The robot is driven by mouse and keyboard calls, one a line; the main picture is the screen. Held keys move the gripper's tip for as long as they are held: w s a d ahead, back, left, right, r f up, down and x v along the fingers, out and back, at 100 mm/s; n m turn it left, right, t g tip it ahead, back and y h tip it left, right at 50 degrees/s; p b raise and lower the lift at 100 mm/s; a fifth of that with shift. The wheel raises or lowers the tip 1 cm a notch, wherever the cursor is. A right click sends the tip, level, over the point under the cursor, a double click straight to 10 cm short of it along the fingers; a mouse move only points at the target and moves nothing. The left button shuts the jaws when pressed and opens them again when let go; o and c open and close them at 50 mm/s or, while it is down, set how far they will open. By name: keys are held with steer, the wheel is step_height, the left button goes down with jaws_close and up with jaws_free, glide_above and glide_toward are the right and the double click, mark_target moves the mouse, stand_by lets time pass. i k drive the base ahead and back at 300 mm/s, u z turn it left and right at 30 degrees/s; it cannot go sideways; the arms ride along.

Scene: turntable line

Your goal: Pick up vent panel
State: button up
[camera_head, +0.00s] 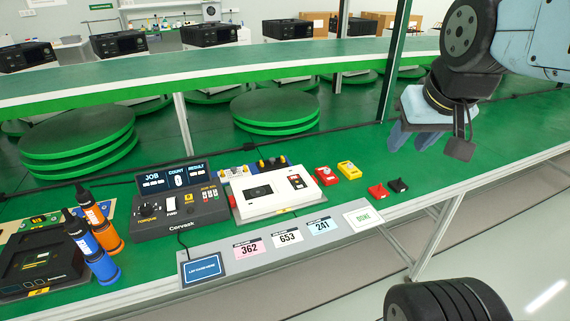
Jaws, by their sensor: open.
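I cannot tell for certain which thing is the vent panel. A white box-shaped unit (284,205) with a dark inset on its top lies on the green bench, and a dark unit (22,278) with a recessed top lies at the far left. My gripper (416,138) hangs at the upper right, above the green bench and to the right of the white unit. Its blue-grey fingers point down and it is open, with nothing seen between them. It is well apart from both units.
Orange and blue screwdrivers (101,262) stand at the left. A dark torque controller (176,215) sits mid-bench. Red and yellow blocks (326,176) lie right of the white unit. Number cards (287,238) line the front edge.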

mark_target(273, 163)
steer(key=u, duration=0.2)
steer(key=i, duration=0.9)
steer(key=z, duration=0.1)
